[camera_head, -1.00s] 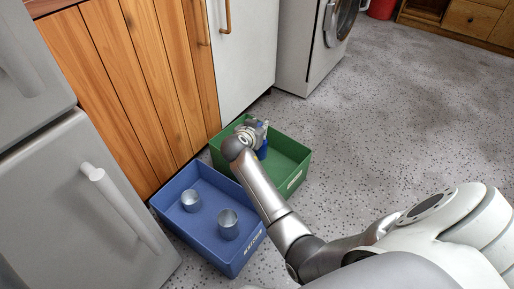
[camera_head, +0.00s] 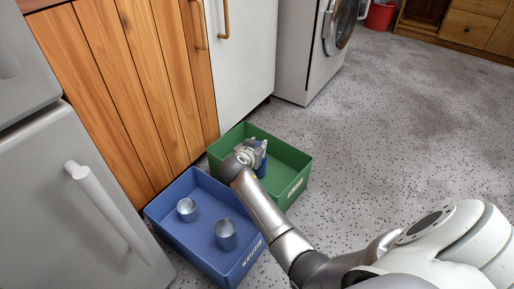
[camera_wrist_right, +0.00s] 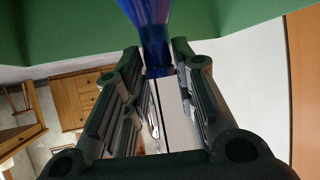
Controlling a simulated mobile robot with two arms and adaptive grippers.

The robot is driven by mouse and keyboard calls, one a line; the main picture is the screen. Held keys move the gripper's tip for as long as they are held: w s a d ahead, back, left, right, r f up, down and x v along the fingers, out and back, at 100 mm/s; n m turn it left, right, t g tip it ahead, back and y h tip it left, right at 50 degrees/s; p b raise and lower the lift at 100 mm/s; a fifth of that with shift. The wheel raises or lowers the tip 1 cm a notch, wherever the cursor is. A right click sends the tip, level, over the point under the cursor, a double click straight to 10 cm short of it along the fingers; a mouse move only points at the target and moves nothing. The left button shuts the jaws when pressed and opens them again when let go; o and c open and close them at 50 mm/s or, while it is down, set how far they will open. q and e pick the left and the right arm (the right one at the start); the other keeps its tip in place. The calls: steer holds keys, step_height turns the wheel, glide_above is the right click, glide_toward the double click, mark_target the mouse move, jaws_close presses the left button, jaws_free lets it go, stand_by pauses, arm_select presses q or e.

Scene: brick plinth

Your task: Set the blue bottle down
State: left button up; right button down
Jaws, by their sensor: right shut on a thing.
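The blue bottle (camera_head: 262,168) is at the green crate (camera_head: 297,186) in the head view, mostly hidden by my right gripper (camera_head: 257,152). The right gripper is shut on the bottle, above or inside the crate. In the right wrist view the blue bottle (camera_wrist_right: 150,32) is between the fingertips of the right gripper (camera_wrist_right: 160,62), with green crate wall (camera_wrist_right: 60,30) behind it. Whether the bottle touches the crate floor is hidden. My left gripper is not in view.
A blue crate (camera_head: 187,248) stands beside the green one, holding two grey metal cups (camera_head: 187,209) (camera_head: 226,235). Wooden cabinet doors (camera_head: 125,90) and a grey fridge (camera_head: 70,200) border the left. A washing machine (camera_head: 315,50) stands behind. Speckled floor on the right is clear.

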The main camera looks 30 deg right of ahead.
steer(key=c, duration=1.2)
jaws_free()
steer(key=shift+f, duration=0.1)
